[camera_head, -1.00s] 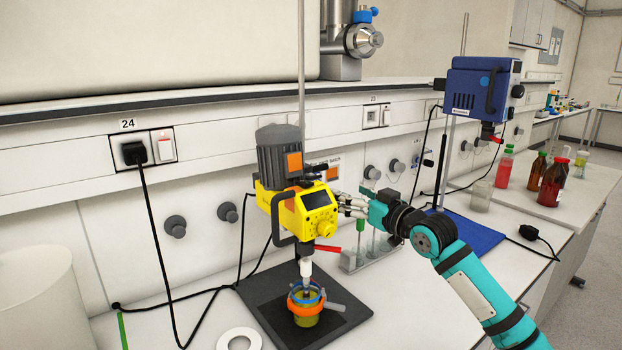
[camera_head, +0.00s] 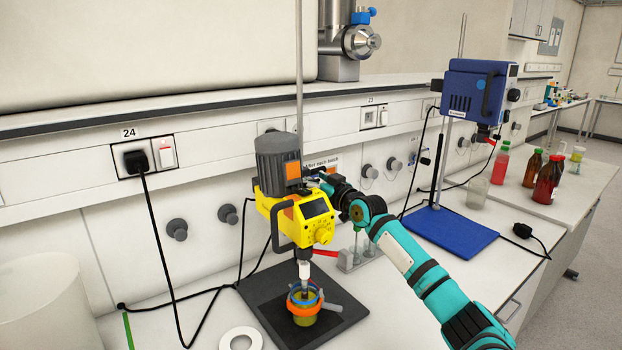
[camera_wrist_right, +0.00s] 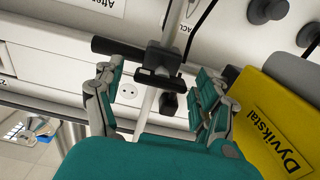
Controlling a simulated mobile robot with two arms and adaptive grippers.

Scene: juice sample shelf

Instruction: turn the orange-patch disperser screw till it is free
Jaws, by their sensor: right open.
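The yellow disperser (camera_head: 305,215) has an orange patch (camera_head: 293,170) on its grey motor and hangs on an upright rod. In the head view my right gripper (camera_head: 326,180) is just right of the motor, partly hidden behind the yellow housing. In the right wrist view my right gripper (camera_wrist_right: 154,84) is open, its two fingers on either side of the rod and a black clamp (camera_wrist_right: 160,62). A dark bar (camera_wrist_right: 116,46) sticks out left from the clamp, and a small dark knob (camera_wrist_right: 168,103) shows below it. I cannot tell which is the screw. My left gripper is not in view.
The yellow housing (camera_wrist_right: 275,125) is close right of my fingers in the wrist view. An orange-ringed cup (camera_head: 305,310) stands under the disperser on a black base plate (camera_head: 258,290). A blue disperser (camera_head: 475,92) on a blue base (camera_head: 450,232) and several bottles stand farther right.

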